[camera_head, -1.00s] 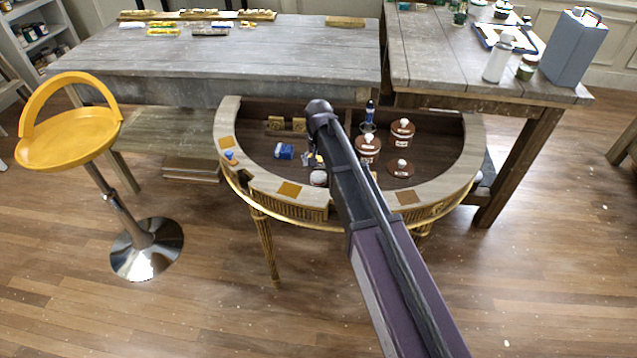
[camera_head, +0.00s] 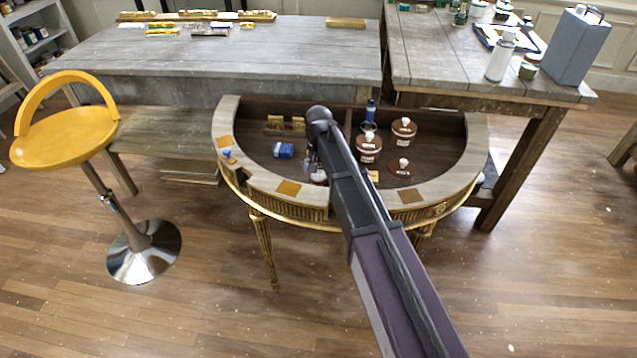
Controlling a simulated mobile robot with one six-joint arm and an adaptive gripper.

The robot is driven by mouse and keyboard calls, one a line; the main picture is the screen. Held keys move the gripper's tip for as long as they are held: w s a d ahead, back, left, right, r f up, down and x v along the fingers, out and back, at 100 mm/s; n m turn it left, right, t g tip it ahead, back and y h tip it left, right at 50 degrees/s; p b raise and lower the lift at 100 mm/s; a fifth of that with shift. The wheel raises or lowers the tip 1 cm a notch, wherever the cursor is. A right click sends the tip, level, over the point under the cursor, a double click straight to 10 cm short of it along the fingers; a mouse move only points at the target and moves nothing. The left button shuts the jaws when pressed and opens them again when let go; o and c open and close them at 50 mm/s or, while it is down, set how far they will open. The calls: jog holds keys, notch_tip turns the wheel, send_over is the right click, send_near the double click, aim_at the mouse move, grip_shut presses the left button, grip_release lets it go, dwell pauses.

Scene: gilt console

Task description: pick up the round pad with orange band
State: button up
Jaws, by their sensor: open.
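A small pale round thing (camera_head: 319,178) lies on the half-round console near its front inner edge. It may be the round pad, but my arm and gripper cover part of it and I cannot make out an orange band. My gripper (camera_head: 312,163) is open, mostly hidden behind my arm, and looks low just above or beside the pale thing. I cannot tell whether they touch.
Brown lidded jars (camera_head: 403,130) and a blue-topped bottle (camera_head: 370,112) stand right. A yellow stool (camera_head: 68,137) is at left; a grey table (camera_head: 230,60) stands behind.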

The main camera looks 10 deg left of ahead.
jog(key=shift+f+b, duration=0.8)
jog(key=shift+f, duration=0.3)
jog(key=c, duration=0.8)
